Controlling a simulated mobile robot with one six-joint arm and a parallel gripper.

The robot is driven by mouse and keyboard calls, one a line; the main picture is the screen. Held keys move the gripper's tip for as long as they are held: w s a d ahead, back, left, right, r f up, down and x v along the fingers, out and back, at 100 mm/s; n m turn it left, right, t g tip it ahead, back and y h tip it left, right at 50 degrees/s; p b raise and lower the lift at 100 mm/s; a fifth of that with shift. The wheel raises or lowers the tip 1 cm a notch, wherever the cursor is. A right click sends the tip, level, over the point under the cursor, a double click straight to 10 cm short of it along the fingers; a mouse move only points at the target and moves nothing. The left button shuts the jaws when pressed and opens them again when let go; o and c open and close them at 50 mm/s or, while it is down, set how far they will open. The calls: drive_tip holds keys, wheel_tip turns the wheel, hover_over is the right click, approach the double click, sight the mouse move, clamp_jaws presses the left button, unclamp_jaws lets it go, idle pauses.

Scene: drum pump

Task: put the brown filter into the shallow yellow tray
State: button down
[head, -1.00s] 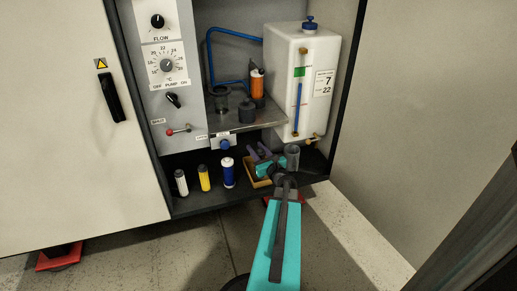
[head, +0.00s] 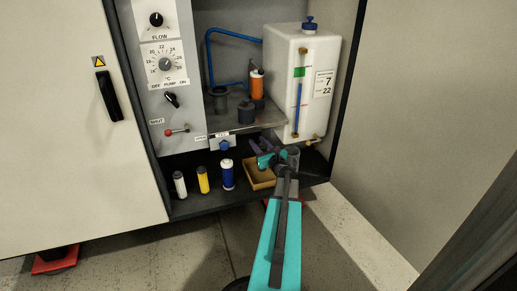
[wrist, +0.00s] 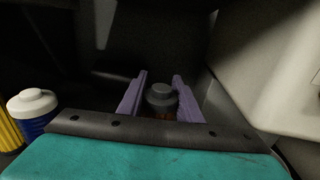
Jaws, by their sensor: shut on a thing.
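My gripper (wrist: 160,95), with purple fingers, is shut on the brown filter (wrist: 166,116). In the wrist view its dark grey cap (wrist: 161,93) stands between the fingers, with a strip of reddish-brown body below. In the head view my gripper (head: 260,147) is above and behind the shallow yellow tray (head: 261,187), in front of the shelf. The filter cannot be made out there, hidden by the gripper and arm. The tray sits on the dark cabinet floor; the part of its inside that shows looks bare.
A white (head: 180,184), a yellow (head: 203,180) and a blue cartridge (head: 227,174) stand left of the tray. Above are a metal shelf (head: 270,115) with an orange cartridge (head: 257,83), a blue valve knob (head: 224,144) and a white tank (head: 310,80). The cabinet's right wall is close.

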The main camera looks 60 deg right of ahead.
drive_tip(key=shift+w+d+f+b, duration=0.1)
drive_tip(key=shift+d+f+b, duration=0.1)
drive_tip(key=shift+f+b, duration=0.35)
drive_tip(key=shift+w+d+f+b, duration=0.15)
drive_tip(key=shift+f+b, duration=0.25)
drive_tip(key=shift+f, duration=0.25)
drive_tip(key=shift+w+d+f+b, duration=0.1)
drive_tip(key=shift+d+f+b, duration=0.1)
drive_tip(key=shift+f+b, duration=0.35)
drive_tip(key=shift+f, duration=0.25)
drive_tip(key=c, duration=1.3)
unclamp_jaws()
drive_tip(key=shift+r, duration=0.15)
drive_tip(key=p+v, duration=0.4)
drive_tip(key=v, duration=0.8)
drive_tip(key=shift+s+r, duration=0.1)
